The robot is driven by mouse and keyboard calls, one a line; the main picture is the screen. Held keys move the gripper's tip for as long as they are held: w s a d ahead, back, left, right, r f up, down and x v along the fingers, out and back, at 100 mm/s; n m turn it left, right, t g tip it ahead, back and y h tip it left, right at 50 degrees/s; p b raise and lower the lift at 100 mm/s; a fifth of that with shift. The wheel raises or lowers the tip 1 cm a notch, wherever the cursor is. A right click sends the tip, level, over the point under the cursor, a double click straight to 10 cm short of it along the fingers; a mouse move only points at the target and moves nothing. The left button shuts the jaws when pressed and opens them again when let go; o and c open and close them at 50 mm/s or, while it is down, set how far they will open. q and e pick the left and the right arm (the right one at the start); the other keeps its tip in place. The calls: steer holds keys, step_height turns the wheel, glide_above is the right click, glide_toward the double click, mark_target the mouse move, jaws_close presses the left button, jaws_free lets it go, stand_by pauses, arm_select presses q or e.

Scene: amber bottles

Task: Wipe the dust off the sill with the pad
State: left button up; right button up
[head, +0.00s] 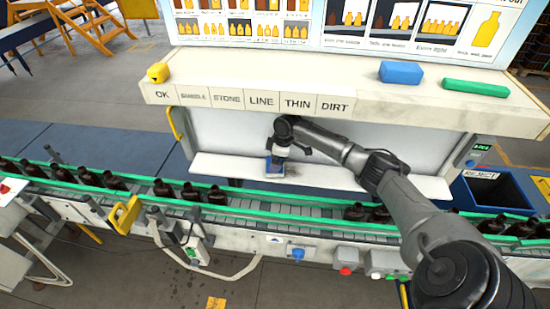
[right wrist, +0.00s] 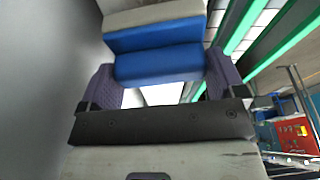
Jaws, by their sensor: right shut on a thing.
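The white sill (head: 350,182) is a long narrow ledge below the inspection panel, behind the conveyor. My right gripper (head: 279,157) points down over the left part of the sill and is shut on the blue pad (head: 273,168). In the right wrist view the pad (right wrist: 160,65) sits between the two purple-grey fingers of the gripper (right wrist: 163,82). The pad is at the sill's surface; I cannot tell whether it touches. A dark dust smudge (head: 292,170) shows just right of the pad. My left gripper is not in view.
The conveyor (head: 270,215) with green rails and several amber bottles (head: 216,194) runs in front of the sill. A labelled shelf (head: 350,105) overhangs it, bearing yellow (head: 158,72), blue (head: 401,73) and green (head: 476,86) blocks. A reject bin (head: 495,192) stands at the right.

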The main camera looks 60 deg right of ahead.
steer(key=shift+f, duration=0.4)
steer(key=shift+s+d+r+p, duration=0.1)
steer(key=shift+s+d+p, duration=0.1)
steer(key=shift+s+p, duration=0.25)
steer(key=shift+s+d+r+p, duration=0.1)
steer(key=shift+s+d+p, duration=0.05)
steer(key=shift+s+p, duration=0.2)
steer(key=shift+s+d+p, duration=0.2)
steer(key=shift+s+p, duration=0.15)
steer(key=shift+s, duration=0.15)
steer(key=shift+s+d+p, duration=0.2)
steer(key=shift+s+p, duration=0.1)
steer(key=shift+s, duration=0.15)
